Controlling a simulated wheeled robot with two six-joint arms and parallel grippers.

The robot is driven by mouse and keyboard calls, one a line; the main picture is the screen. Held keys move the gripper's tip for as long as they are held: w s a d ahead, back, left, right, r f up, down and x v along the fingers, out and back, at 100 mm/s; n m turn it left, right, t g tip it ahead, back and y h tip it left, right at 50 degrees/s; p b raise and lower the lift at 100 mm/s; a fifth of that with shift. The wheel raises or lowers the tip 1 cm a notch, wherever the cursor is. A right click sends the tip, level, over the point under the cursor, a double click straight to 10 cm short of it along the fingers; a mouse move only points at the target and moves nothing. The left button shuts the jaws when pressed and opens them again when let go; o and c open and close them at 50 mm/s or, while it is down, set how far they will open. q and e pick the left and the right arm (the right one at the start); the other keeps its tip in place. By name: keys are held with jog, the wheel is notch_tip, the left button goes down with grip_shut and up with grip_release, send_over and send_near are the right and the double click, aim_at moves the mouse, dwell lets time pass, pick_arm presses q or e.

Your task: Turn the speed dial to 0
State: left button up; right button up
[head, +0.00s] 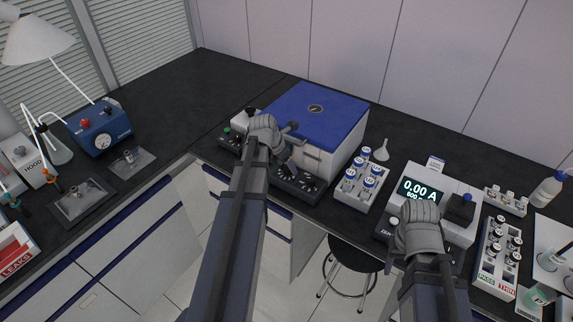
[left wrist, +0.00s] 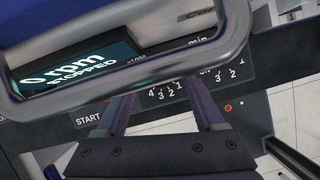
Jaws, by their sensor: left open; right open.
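The centrifuge-like box (head: 316,112) has a blue lid, a white body and a dark control panel (head: 307,190) along its front. Its display (left wrist: 68,68) reads 0 rpm, STOPPED, in the left wrist view. Dial numerals (left wrist: 165,92) show on the panel below an "x1000" label, between my left fingers; the speed dial's knob and its setting are not clear, partly behind a grey handle bar (left wrist: 150,78). My left gripper (head: 288,163) is open at the panel; contact cannot be told. My right gripper (head: 413,212) is open by a white instrument (head: 450,203).
A white rack of vials (head: 359,188) stands right of the blue-lidded box. A second vial rack (head: 497,250) stands at the far right. A blue pump box (head: 100,126) stands on the left bench. A stool (head: 353,258) stands under the counter. The back counter at left is clear.

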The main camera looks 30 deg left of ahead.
pick_arm(q)
jog(key=p+v, duration=0.6)
jog(key=v, duration=0.1)
jog(key=shift+r, duration=0.15)
jog(key=shift+s, duration=0.1)
jog(key=s+d+n+g, duration=0.1)
jog(key=s+d+n, duration=0.3)
jog(key=d+n, duration=0.6)
jog(key=s+d+f+n+g+y, duration=0.1)
jog(key=s+d+n, duration=0.4)
jog(key=d+n, duration=0.5)
jog(key=s+d+n+g+y, duration=0.1)
jog(key=s+d+n, duration=0.4)
jog(key=d+n, duration=0.6)
jog(key=shift+f+n+g, duration=0.25)
jog(key=shift+n+g, duration=0.45)
jog(key=shift+n, duration=1.5)
